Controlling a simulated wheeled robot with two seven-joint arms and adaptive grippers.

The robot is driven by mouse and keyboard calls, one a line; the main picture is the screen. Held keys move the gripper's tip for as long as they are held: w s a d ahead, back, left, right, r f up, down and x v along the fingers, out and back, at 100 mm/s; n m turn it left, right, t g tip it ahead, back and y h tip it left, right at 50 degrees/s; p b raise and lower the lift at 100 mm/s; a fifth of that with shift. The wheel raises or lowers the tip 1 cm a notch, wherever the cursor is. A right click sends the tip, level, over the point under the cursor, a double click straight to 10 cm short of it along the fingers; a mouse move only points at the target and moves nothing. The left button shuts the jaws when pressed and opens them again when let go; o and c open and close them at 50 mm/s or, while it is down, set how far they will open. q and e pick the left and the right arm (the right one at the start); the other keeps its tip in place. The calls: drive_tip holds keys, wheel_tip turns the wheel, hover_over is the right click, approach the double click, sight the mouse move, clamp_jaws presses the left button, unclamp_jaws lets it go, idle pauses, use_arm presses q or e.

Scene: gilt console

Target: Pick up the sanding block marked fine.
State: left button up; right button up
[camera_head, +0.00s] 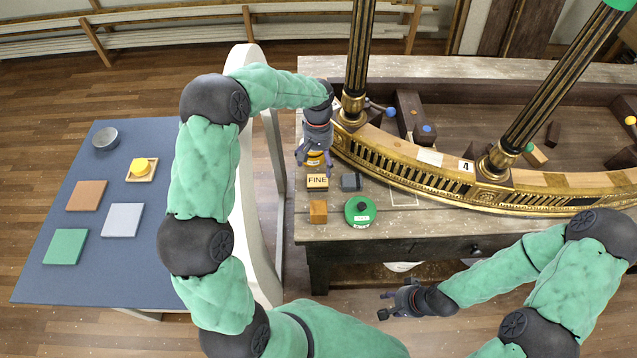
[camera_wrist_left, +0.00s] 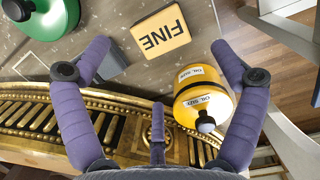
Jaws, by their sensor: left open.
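The sanding block marked FINE (camera_head: 317,182) is a small tan block lying flat on the workbench near its left end. It also shows in the left wrist view (camera_wrist_left: 160,38), its label upside down. My left gripper (camera_head: 315,153) is just behind the block and above the bench, pointing down. In the left wrist view my left gripper (camera_wrist_left: 160,50) is open and empty, its purple fingers spread wide, with the block showing between the fingertips but apart from them. My right gripper (camera_head: 386,304) is open and empty in front of the bench, below its top.
A yellow oil size jar (camera_wrist_left: 202,95) stands close by the left gripper's finger. A grey block (camera_head: 351,182), a wooden block (camera_head: 318,211) and a green tin (camera_head: 360,211) surround the FINE block. The gilt console (camera_head: 420,178) lies behind. A blue table (camera_head: 85,270) is at left.

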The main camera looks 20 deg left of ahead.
sight(318, 180)
use_arm(q)
drive_tip(key=f, duration=0.2)
drive_tip(key=s+f, duration=0.1)
drive_tip(key=f, duration=0.2)
drive_tip(key=f+b, duration=0.1)
drive_tip(key=f, duration=0.2)
drive_tip(key=shift+s+d, duration=0.2)
drive_tip(key=shift+s, duration=0.05)
drive_tip(key=c, duration=1.3)
